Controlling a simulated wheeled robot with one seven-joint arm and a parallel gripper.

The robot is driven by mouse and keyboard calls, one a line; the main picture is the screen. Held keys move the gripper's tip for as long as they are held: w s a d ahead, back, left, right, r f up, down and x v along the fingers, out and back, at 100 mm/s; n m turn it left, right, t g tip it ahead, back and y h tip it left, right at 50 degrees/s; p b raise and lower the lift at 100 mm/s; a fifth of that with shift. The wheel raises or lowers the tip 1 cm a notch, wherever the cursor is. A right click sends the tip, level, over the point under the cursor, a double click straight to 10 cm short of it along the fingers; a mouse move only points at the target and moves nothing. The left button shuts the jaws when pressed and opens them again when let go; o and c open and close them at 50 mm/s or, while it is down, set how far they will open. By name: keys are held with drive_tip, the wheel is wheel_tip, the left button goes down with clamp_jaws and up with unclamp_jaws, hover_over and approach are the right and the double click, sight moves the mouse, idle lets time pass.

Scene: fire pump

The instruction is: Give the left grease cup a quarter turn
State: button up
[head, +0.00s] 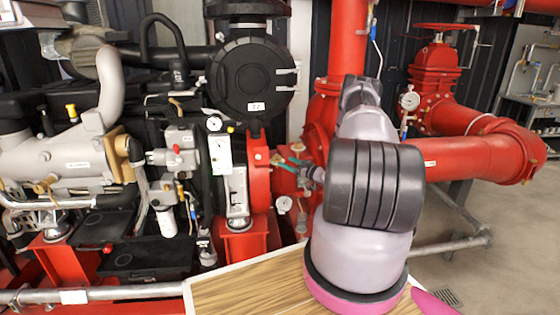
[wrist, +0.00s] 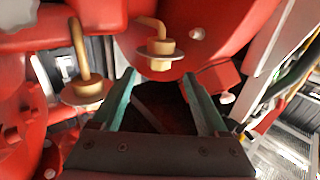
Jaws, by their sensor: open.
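Two brass grease cups sit on the red pump housing. The left grease cup (head: 262,156) is in the head view, just left of my gripper (head: 289,164). The other cup (head: 296,147) is close behind the fingers. The wrist view appears turned over, so the left cup seems to be the one (wrist: 160,50) at top centre, with a bent brass stem. My open gripper (wrist: 159,76) points at it, its green fingers apart on either side and the cup seemingly beyond the tips. The second cup (wrist: 83,92) stands to the left, outside the fingers. Nothing is held.
A pressure gauge (head: 284,204) is mounted below the gripper. The engine (head: 90,155) fills the left side, and a large red pipe (head: 450,158) runs right. A wood-topped table (head: 250,288) lies below my arm. Red housing (wrist: 210,20) lies close around the cups.

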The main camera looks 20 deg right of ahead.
sight(280, 159)
drive_tip(key=shift+x, duration=2.45)
clamp_jaws()
